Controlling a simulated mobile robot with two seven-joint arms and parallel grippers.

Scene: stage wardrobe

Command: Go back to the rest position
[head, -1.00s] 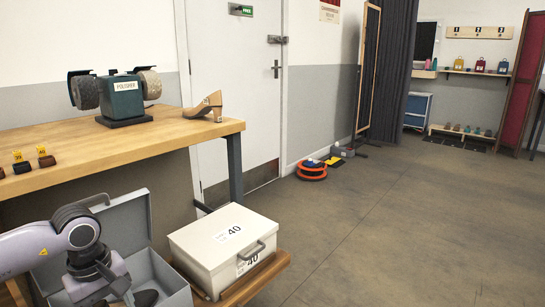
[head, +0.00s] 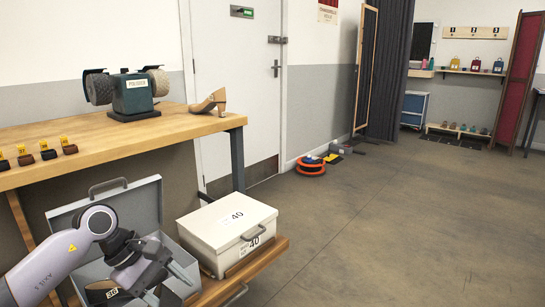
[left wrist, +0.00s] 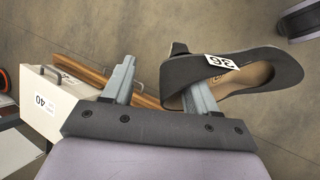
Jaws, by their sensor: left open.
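My left gripper (head: 168,283) is low in the head view, in front of the open grey box (head: 146,196). Its two fingers (left wrist: 158,88) are apart in the left wrist view, with nothing visibly clamped between them. A dark heeled shoe (left wrist: 262,62) with a "36" tag lies by the right-hand finger, which overlaps its near edge; I cannot tell whether they touch. In the head view a "36" tag and part of a dark shoe (head: 97,294) show at the bottom, beside my wrist. What supports the shoe is unclear. My right gripper is not in view.
A closed white box (head: 215,222) marked 40 stands on a wooden board (head: 262,266) right of the open box. The floor (head: 400,220) at right is clear.

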